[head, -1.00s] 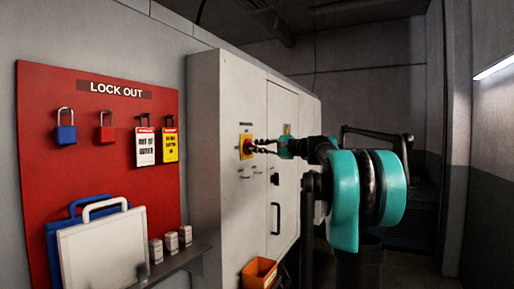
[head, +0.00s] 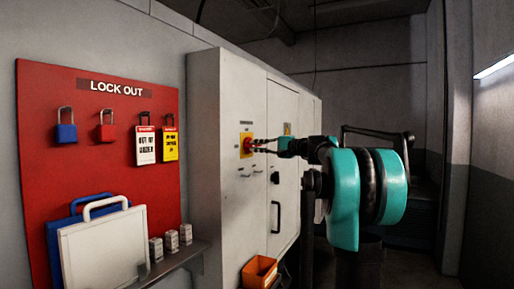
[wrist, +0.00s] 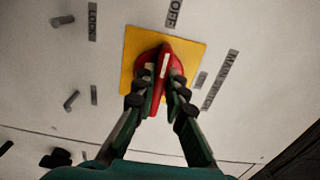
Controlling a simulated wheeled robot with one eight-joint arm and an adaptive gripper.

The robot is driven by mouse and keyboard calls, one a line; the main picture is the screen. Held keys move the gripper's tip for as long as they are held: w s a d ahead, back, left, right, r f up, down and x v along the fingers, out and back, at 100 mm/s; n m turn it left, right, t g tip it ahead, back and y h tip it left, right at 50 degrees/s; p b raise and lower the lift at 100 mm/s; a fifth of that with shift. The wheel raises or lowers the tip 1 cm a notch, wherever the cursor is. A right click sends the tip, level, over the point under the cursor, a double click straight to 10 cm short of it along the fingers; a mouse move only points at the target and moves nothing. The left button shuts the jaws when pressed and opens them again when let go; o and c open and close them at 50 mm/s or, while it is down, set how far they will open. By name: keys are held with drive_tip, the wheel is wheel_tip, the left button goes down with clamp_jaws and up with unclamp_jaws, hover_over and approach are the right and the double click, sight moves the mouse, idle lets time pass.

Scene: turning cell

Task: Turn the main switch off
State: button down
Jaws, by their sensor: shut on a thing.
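The main switch is a red handle (wrist: 164,72) on a yellow square plate (wrist: 139,46), on the front of a pale cabinet. It also shows in the head view (head: 246,146). A white mark on the handle points up in the wrist view, roughly toward the OFF label (wrist: 174,13) above the plate. A MAIN label (wrist: 230,72) is at the right. My gripper (wrist: 157,84) is shut on the red handle, one finger on each side. The fingers hide part of the handle's sides.
A red lockout board (head: 95,95) with padlocks and tags hangs left of the pale cabinet (head: 206,150). An orange bin (head: 259,272) sits below the switch. The cabinet has a dark door handle (head: 276,217). Small levers (wrist: 71,100) sit beside the plate.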

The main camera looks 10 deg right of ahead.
drive_tip(key=c, duration=1.6)
unclamp_jaws()
drive_tip(key=v, duration=1.2)
